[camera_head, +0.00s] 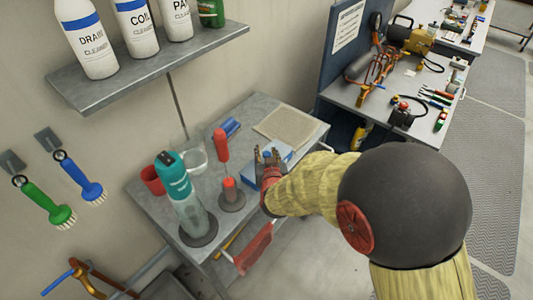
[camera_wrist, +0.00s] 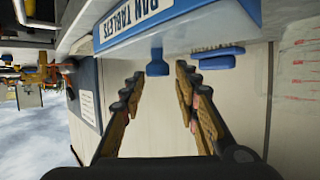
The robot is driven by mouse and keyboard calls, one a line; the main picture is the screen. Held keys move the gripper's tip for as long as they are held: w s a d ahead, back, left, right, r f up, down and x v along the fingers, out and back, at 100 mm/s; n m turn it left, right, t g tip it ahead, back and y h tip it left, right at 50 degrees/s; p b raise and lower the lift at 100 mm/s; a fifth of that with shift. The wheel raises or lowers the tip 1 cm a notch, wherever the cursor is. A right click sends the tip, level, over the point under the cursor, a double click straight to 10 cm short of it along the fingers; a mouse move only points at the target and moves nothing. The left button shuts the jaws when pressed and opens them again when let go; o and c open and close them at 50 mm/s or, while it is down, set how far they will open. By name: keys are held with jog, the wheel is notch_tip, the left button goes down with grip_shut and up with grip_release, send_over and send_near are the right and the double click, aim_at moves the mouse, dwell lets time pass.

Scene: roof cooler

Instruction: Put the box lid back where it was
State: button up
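A blue and white box (camera_head: 284,151) stands on the grey bench, partly hidden by my gripper. In the wrist view the box (camera_wrist: 150,22) is at the top, with "PAN TABLETS" on its blue-edged label. A blue knob (camera_wrist: 157,64) sits between my fingertips, with a gap to the fingers on both sides. I cannot make out the lid's edge or whether it is seated on the box. My gripper (camera_head: 267,157) is open at the box, and its two fingers (camera_wrist: 158,82) flank the knob in the wrist view.
A red upright tool (camera_head: 221,145), a teal spray bottle (camera_head: 180,185), a red cup (camera_head: 152,181) and clear cups (camera_head: 195,157) stand left of my gripper. A beige mat (camera_head: 288,127) and blue item (camera_head: 229,127) lie behind. A shelf (camera_head: 150,68) hangs above.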

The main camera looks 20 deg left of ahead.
jog(key=shift+o, duration=0.6)
jog(key=shift+s+r, duration=0.1)
jog(key=shift+r, duration=0.15)
jog(key=p+v, duration=0.3)
jog(key=v, duration=0.8)
jog(key=shift+s+d, duration=0.25)
jog(key=shift+s, duration=0.1)
